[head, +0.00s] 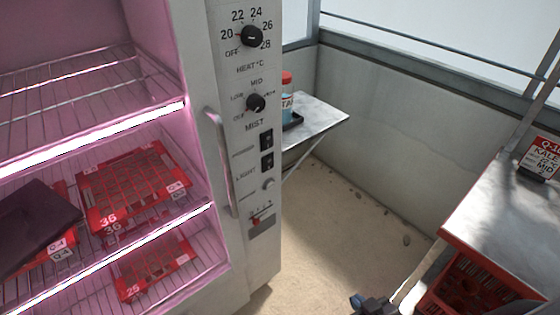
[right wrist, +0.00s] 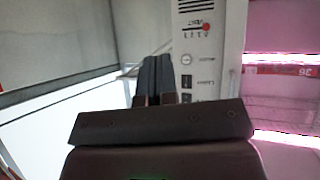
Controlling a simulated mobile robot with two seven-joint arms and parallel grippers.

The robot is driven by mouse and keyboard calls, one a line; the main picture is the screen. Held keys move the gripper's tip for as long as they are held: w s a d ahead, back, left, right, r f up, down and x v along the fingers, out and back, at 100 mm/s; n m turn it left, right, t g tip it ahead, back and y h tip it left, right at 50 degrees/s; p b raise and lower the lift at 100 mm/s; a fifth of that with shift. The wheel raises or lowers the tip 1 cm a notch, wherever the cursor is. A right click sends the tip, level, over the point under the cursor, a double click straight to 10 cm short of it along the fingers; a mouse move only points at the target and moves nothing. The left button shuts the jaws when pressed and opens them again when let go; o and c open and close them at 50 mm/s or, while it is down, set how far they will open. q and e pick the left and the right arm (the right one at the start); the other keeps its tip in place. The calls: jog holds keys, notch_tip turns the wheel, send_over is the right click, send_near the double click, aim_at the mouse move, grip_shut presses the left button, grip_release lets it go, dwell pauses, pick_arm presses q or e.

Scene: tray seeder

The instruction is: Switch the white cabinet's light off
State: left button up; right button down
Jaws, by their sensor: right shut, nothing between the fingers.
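The white cabinet (head: 262,262) stands at the left in the head view, its shelves lit by glowing pink strips. Its light switch (head: 267,161) is a small black rocker beside the word LIGHT, below the similar power switch (head: 266,139). In the right wrist view the panel appears upside down, with the light switch (right wrist: 187,82) just right of the fingertips. My right gripper (head: 357,301) is at the bottom of the head view, apart from the panel. Its dark fingers (right wrist: 153,62) are together and empty. My left gripper is not in view.
The panel also has a heat knob (head: 252,36), a mist knob (head: 256,102), a round button (head: 268,184) and a long door handle (head: 217,160). A metal side table (head: 325,116) holds a bottle (head: 287,98). A bench (head: 505,215) stands right; sandy floor lies between.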

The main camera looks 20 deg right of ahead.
jog(key=w+a+r+n+t+y, duration=0.1)
jog(key=w+r+n+t+y, duration=0.2)
jog(key=w+n, duration=0.7)
jog(key=w+a+r+n+t+y, duration=0.1)
jog(key=w+r+n+t+y, duration=0.2)
jog(key=w+r+n, duration=0.5)
jog(key=w+n+t+b, duration=0.1)
jog(key=w+n, duration=0.1)
jog(key=w, duration=0.4)
jog(key=shift+w+a+n+y, duration=0.2)
jog(key=shift+w+n+y, duration=0.1)
jog(key=shift+n, duration=0.1)
jog(key=shift+r, duration=0.1)
send_near(270, 161)
jog(key=x, duration=0.7)
jog(key=shift+b, duration=0.3)
jog(key=shift+w+a+r, duration=0.15)
jog(key=shift+w, duration=0.05)
